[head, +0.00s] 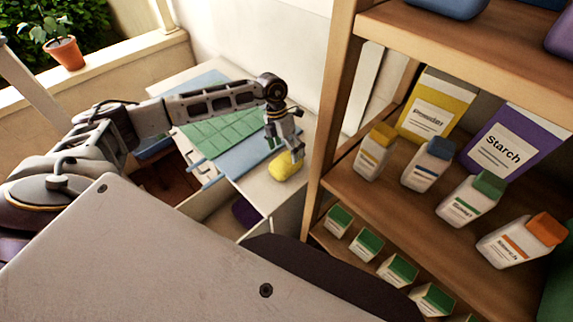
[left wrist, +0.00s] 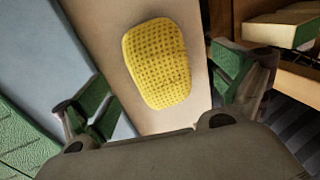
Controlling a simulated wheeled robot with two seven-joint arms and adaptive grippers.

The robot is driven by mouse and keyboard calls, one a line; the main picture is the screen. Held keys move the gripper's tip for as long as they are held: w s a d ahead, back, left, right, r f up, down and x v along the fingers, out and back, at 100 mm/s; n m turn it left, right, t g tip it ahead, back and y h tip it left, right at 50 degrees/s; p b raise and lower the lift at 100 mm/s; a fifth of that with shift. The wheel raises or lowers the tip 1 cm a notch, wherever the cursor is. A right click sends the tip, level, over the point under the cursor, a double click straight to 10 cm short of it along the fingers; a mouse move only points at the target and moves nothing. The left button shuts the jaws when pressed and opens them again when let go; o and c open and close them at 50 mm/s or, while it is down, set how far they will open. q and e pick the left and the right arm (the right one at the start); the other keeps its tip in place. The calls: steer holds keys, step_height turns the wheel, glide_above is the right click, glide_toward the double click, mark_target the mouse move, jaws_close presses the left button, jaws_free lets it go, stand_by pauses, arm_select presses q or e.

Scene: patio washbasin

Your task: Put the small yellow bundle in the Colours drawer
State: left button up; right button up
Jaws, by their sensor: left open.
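The small yellow bundle (head: 285,167) lies on the pale top of the unit (head: 262,184), near its right end. In the left wrist view the bundle (left wrist: 157,62) is a dimpled, rounded yellow block on the beige surface. My left gripper (head: 284,150) is above it, pointing down. Its green-padded fingers are spread on either side of the bundle, and I cannot tell whether they touch it. An open drawer (head: 205,212) below the unit's top holds something purple (head: 246,211). No drawer label is readable. My right gripper is not in view.
A green tiled mat (head: 215,125) and blue cloth (head: 243,153) lie left of the bundle. A wooden shelf (head: 345,190) with several bottles and cartons stands close on the right. A potted plant (head: 66,53) sits on the ledge at the back left.

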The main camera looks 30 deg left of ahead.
mark_target(288, 156)
arm_select(q)
steer(key=shift+p+x, duration=0.7)
steer(key=shift+x, duration=1.15)
steer(key=shift+w+f, duration=0.15)
steer(key=shift+f, duration=0.5)
steer(key=shift+c, duration=0.3)
steer(key=c, duration=1.2)
steer(key=shift+r+b, duration=0.85)
steer(key=shift+r, duration=4.15)
